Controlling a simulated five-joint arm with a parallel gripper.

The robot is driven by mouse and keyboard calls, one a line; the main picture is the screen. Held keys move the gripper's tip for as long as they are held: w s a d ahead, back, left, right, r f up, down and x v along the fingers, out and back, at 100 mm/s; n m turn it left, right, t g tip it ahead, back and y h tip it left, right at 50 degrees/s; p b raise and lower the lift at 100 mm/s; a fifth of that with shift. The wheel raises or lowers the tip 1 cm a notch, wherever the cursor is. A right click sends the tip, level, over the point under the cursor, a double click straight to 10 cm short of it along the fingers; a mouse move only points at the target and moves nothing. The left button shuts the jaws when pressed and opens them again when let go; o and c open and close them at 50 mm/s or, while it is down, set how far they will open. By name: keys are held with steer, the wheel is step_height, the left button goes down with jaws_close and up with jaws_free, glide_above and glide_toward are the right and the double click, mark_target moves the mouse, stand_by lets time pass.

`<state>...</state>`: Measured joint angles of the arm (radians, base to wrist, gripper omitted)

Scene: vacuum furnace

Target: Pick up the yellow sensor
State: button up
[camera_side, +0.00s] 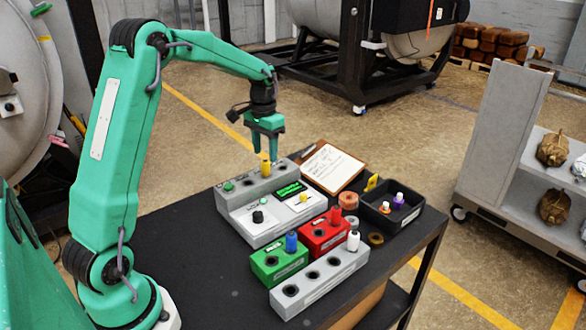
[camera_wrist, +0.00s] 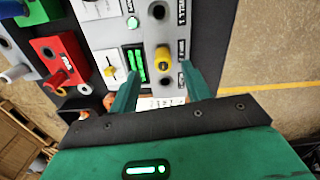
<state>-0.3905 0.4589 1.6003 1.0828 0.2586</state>
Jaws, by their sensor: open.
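The yellow sensor (camera_side: 265,166) stands upright in the long grey block at the back of the black table. It also shows in the wrist view (camera_wrist: 163,57), seated in the light grey block (camera_wrist: 152,37) near a black hole. My gripper (camera_side: 265,151) points down just above the sensor in the side view. In the wrist view my gripper (camera_wrist: 159,77) is open and empty, with one finger left and one right of the sensor's near side. Whether the fingertips reach down to the sensor's height is hard to tell.
The grey unit has a green display (camera_side: 289,189). In front stand a green block (camera_side: 278,265) with a blue piece, a red block (camera_side: 322,238) with a red piece, and a grey block (camera_side: 318,283) with a white piece. A black bin (camera_side: 392,218) and clipboard (camera_side: 332,167) lie right.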

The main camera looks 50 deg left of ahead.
mark_target(265, 160)
steer(key=shift+f, duration=0.25)
steer(key=shift+a+f, duration=0.2)
steer(key=shift+f, duration=2.35)
jaws_close()
steer(key=shift+r, duration=0.1)
